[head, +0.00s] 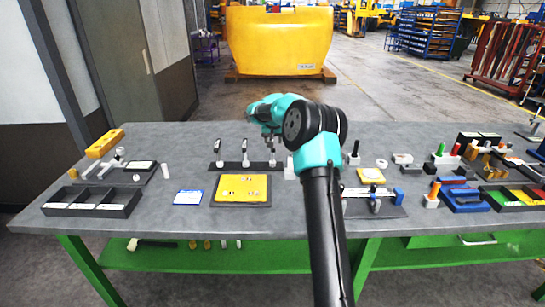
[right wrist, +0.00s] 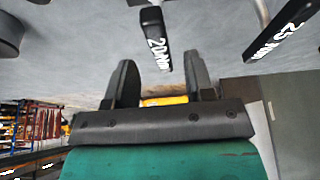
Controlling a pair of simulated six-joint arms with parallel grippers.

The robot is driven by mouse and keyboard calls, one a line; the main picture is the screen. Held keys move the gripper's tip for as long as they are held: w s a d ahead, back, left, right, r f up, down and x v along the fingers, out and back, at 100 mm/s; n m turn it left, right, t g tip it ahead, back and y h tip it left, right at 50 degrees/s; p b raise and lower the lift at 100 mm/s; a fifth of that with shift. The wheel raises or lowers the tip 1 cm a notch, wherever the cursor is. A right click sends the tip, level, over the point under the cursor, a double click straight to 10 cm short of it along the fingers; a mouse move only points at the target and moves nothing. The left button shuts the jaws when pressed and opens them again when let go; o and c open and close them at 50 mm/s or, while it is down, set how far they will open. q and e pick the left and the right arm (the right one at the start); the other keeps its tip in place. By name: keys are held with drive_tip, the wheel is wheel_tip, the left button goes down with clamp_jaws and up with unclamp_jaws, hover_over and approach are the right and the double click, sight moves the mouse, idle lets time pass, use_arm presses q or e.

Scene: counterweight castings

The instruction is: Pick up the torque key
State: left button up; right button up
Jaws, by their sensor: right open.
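Slim grey upright keys with black labelled heads stand in a row on a dark rack (head: 232,165) behind the yellow panel; the left key (head: 218,146) and middle key (head: 245,146) show clearly. A third upright is partly covered by my arm. In the right wrist view, a black head marked "20 Nm" (right wrist: 155,38) lies ahead of and between the fingertips of my right gripper (right wrist: 159,62). A head marked "25 Nm" (right wrist: 284,30) is off to the right. The jaws are open and empty. My left gripper is not in view.
A yellow panel (head: 243,189) lies before the rack, with a blue-edged card (head: 188,198) to its left. A black divided tray (head: 92,203) sits at the left. Small parts, blue fixtures (head: 465,200) and coloured bins crowd the right. The front left bench strip is clear.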

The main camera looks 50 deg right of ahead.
drive_tip(key=shift+x, duration=2.6)
drive_tip(key=shift+c, duration=0.4)
clamp_jaws()
